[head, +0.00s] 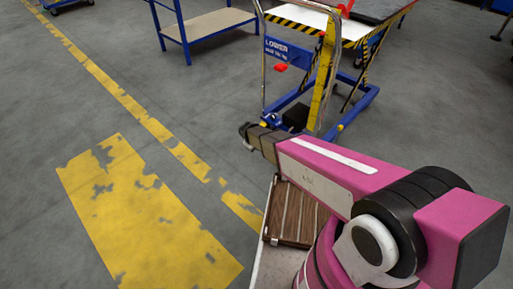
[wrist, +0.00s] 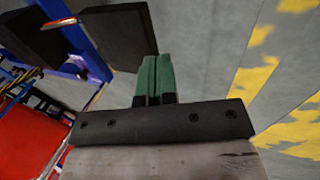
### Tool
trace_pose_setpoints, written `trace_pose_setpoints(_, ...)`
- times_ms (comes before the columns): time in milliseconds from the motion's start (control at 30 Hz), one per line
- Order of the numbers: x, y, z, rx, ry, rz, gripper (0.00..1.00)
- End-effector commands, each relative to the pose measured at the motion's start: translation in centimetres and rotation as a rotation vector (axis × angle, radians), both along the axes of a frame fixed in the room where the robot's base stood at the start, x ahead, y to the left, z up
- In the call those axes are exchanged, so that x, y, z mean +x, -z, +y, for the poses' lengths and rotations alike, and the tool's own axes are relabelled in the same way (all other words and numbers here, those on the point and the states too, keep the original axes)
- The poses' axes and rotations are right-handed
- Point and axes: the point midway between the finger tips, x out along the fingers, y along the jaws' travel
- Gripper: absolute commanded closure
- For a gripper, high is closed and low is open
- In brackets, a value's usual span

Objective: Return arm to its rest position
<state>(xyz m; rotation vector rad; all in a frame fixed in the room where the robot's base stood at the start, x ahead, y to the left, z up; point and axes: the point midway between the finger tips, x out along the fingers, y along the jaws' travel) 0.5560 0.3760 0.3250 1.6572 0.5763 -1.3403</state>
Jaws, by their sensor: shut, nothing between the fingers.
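My pink arm reaches from the lower right of the head view toward the middle. The fingers of my gripper are not clearly visible there; the arm's dark far end lies in front of the blue lift cart (head: 318,85). In the wrist view my gripper (wrist: 155,75) shows two green fingers side by side, pressed together with nothing between them. Grey floor lies behind the fingers.
The lift cart has a yellow-and-black striped top edge and a metal handle. A blue-framed shelf (head: 210,24) stands at the back. A brown slatted surface (head: 295,214) lies below my arm. Open floor with worn yellow markings (head: 140,215) is at left.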

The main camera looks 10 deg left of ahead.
Motion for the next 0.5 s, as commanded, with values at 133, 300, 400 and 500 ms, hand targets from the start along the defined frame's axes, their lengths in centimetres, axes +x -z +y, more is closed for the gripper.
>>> trace_pose_setpoints(133,0.0,0.0,0.0,0.0,0.0,0.0,1.0)
trace_pose_setpoints(300,0.0,0.0,0.0,0.0,0.0,0.0,1.0)
trace_pose_setpoints(400,0.0,-0.1,-0.2,0.0,0.003,0.0,1.0)
trace_pose_setpoints(500,0.2,-1.0,-1.4,0.006,0.032,0.005,1.0)
